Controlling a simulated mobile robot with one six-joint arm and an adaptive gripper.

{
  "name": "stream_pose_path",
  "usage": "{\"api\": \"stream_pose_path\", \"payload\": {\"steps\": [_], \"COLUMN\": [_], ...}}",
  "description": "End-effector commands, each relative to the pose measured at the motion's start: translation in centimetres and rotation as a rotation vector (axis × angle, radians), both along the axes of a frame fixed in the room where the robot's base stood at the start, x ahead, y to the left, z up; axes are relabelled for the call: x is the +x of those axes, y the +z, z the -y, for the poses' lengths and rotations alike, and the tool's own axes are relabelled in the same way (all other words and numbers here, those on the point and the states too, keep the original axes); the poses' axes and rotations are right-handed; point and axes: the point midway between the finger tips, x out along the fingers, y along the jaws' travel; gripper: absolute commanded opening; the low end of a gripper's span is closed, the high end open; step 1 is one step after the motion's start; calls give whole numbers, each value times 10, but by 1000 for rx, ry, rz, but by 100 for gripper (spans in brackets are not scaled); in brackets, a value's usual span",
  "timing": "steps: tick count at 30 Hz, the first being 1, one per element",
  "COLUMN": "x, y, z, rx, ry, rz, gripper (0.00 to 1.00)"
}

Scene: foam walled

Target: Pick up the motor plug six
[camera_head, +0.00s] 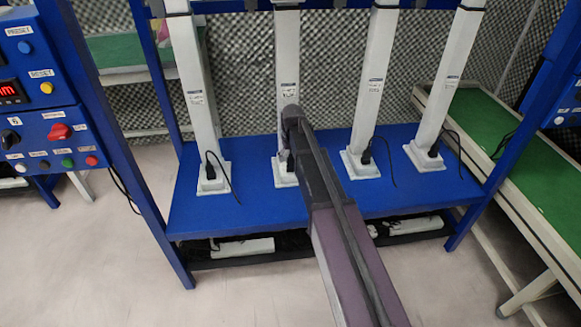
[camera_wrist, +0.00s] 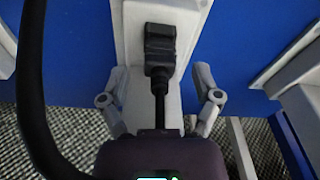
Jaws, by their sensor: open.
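A black plug (camera_wrist: 160,48) with a black cable sits on a white post (camera_wrist: 131,15) in the wrist view. I take it to be the motor plug, but no number is readable on it. My gripper (camera_wrist: 161,76) is open, with one grey finger on each side of the cable just behind the plug body. The fingers stand apart from the plug and nothing is held. In the head view my arm reaches to the second white post from the left (camera_head: 287,70). There my arm covers the gripper and most of that post's base.
Other white posts with black plugs (camera_head: 210,170) (camera_head: 366,157) (camera_head: 433,151) stand on the blue shelf (camera_head: 250,205). A control panel (camera_head: 45,135) is at left and a green-topped bench (camera_head: 490,120) at right. A thick black cable (camera_wrist: 30,100) hangs at left in the wrist view.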

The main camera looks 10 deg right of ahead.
Motion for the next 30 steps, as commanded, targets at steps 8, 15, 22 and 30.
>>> {"api": "stream_pose_path", "payload": {"steps": [8,15,22,30], "x": [0,0,0,0], "y": [-3,-3,-3,-3], "z": [0,0,0,0], "rx": [0,0,0,0], "ry": [0,0,0,0], "rz": [0,0,0,0], "gripper": [81,81,66,0]}}
